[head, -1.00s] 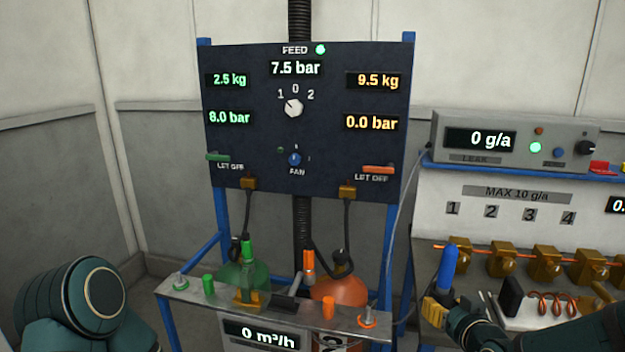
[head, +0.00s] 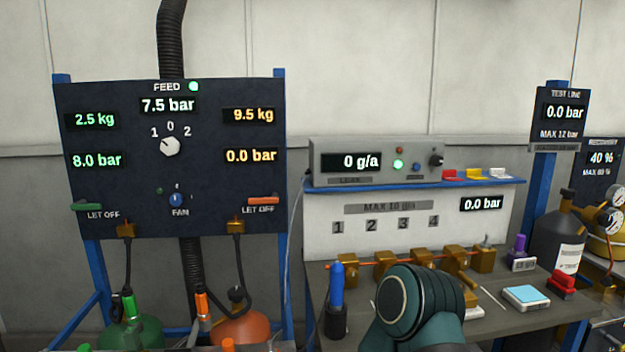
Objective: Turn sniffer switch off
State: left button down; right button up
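A grey box labelled LEAK (head: 372,160), which looks like the sniffer unit, stands on a blue-edged shelf right of the dark feed panel. Its display (head: 350,161) reads 0 g/a. A green lamp (head: 398,164) on it is lit, with a dim red lamp (head: 399,150) above. A black knob (head: 436,160) sits at its right end and a small blue button or switch (head: 416,167) left of the knob. Its exact position is too small to tell. A teal joint of my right arm shows low in front of the bench; neither gripper is visible.
The feed panel (head: 100,185) with its white knob (head: 169,146) stands at left. Red, yellow and white small pieces (head: 474,174) lie on the shelf right of the box. Brass valves (head: 455,258) and a blue-handled tool (head: 337,287) stand on the bench below.

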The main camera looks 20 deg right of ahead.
aim_at(436, 160)
jog(key=z, duration=1.4)
jog(key=i+l+z, duration=0.25)
jog(key=l, duration=0.1)
